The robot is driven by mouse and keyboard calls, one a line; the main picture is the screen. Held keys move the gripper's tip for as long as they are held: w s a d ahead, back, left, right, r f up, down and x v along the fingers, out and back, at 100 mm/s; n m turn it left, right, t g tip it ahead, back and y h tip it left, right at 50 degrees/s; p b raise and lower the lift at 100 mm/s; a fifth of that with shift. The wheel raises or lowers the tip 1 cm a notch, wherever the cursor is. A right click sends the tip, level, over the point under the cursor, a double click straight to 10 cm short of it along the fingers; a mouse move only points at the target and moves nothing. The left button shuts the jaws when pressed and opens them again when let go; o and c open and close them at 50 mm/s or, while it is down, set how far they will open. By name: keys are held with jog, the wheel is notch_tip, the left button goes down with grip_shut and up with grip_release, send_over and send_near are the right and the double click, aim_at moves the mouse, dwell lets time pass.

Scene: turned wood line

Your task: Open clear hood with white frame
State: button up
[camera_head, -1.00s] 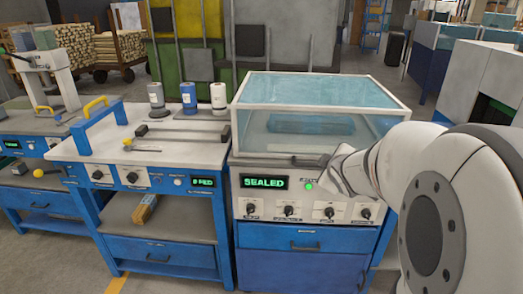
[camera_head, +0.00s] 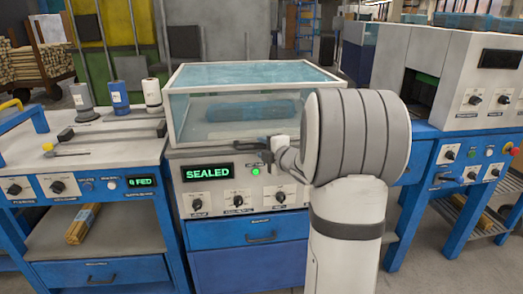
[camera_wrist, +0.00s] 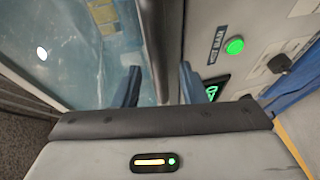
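The clear hood with white frame (camera_head: 188,118) sits closed on the middle machine, with a long blue shape visible inside. Its clear panel also shows at the left of the wrist view (camera_wrist: 88,75). A dark handle bar (camera_wrist: 157,40) runs along the hood's lower front edge. My gripper (camera_wrist: 159,82) is open, its two blue-grey fingers on either side of the bar, with no clear grip on it. In the head view my arm covers the hood's front right corner and most of the gripper.
Below the hood are a green "SEALED" display (camera_head: 207,172), a lit green button (camera_head: 255,171) and several knobs. A bench with bottles (camera_head: 119,98) stands left. Another grey machine (camera_head: 465,80) stands right. Floor shows between the middle and right machines.

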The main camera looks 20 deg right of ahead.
jog(key=shift+w+a, duration=0.1)
jog(key=shift+w, duration=0.4)
jog(key=shift+c, duration=0.4)
jog(key=shift+f, duration=0.1)
grip_shut()
